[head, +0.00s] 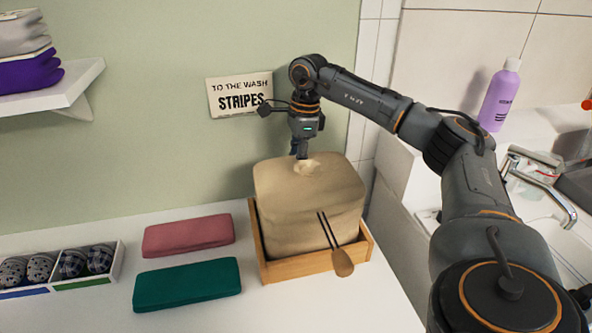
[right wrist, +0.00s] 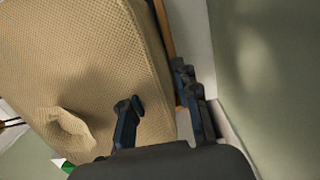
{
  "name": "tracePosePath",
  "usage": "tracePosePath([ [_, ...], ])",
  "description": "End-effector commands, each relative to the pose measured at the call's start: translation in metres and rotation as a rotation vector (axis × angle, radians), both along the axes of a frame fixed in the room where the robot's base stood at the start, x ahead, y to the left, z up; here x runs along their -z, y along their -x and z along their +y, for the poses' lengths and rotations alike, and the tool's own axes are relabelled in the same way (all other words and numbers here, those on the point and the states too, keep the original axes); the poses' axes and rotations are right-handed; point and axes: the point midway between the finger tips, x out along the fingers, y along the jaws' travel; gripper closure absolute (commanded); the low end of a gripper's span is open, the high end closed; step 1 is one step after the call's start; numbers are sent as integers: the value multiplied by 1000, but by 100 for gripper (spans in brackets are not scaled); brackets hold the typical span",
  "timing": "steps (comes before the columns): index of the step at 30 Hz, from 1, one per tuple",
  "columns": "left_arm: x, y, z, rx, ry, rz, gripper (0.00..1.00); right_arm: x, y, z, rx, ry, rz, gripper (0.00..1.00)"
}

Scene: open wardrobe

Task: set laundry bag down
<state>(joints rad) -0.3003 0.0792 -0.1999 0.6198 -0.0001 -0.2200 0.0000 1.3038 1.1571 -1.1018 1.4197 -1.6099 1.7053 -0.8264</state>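The laundry bag (head: 309,205) is a tan, boxy cloth bag with a small gathered tuft on top. It sits upright in a shallow wooden tray (head: 313,264) on the white counter. My right gripper (head: 300,154) points down just above the bag's top, behind the tuft. In the right wrist view the gripper (right wrist: 158,84) has its fingers apart with nothing held between them. The bag's woven cloth (right wrist: 88,55) fills the left side there, and the tuft lies off to the left of the fingers. I cannot tell whether a finger touches the bag. My left gripper is not in view.
A wooden-tipped drawstring or toggle (head: 342,262) hangs at the bag's front. A divided sock box (head: 58,268) stands farther left. A purple bottle (head: 499,97) and tap (head: 540,187) are at the right.

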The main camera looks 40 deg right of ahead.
Motion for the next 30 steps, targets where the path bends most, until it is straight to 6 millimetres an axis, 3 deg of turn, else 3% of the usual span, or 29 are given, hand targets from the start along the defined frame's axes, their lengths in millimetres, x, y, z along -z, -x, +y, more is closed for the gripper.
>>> tracePosePath([
  [6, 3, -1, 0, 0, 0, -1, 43, -50, 1, -5, -1, -2, -5, 69],
  [13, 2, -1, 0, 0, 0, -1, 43, -86, 3, -9, -1, -1, -2, 69],
  [19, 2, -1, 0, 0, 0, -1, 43, -96, 4, -11, 0, 0, 1, 69],
  [30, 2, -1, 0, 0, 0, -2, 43, -96, 4, -11, -1, 0, 1, 69],
])
